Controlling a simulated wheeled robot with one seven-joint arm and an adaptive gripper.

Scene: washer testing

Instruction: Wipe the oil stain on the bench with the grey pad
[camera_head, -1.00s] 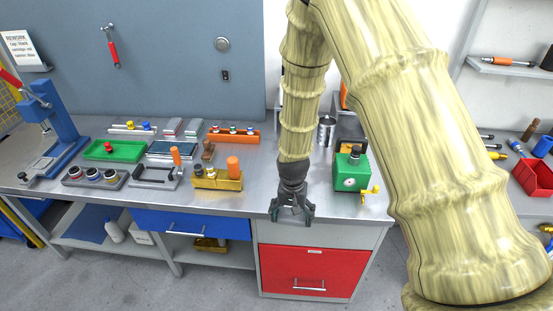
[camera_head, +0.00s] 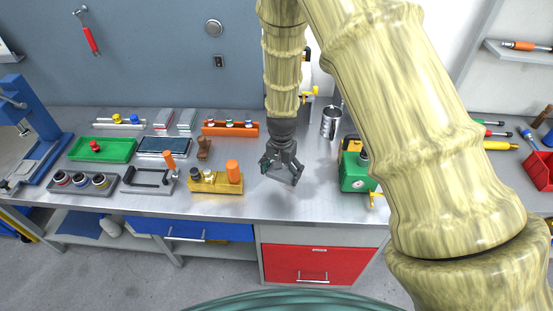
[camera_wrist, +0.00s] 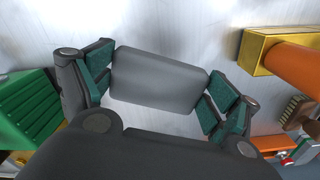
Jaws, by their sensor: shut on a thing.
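My gripper (camera_head: 281,172) is low over the bench (camera_head: 300,205), between the brass fixture and the green box. In the wrist view my gripper (camera_wrist: 160,80) has its teal-padded fingers closed on the two ends of the grey pad (camera_wrist: 158,75). The pad is a rounded grey rectangle lying close above the bench or on it; I cannot tell whether it touches. In the head view the fingers mostly hide the pad. I cannot make out the oil stain clearly; a faint dark patch beside the gripper may be only shadow.
The brass fixture with an orange knob (camera_head: 232,170) is left of my gripper. The green box (camera_head: 355,183) is right, and a metal can (camera_head: 330,122) stands behind. Several trays, including a green one (camera_head: 105,149), fill the left bench. The front strip is clear.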

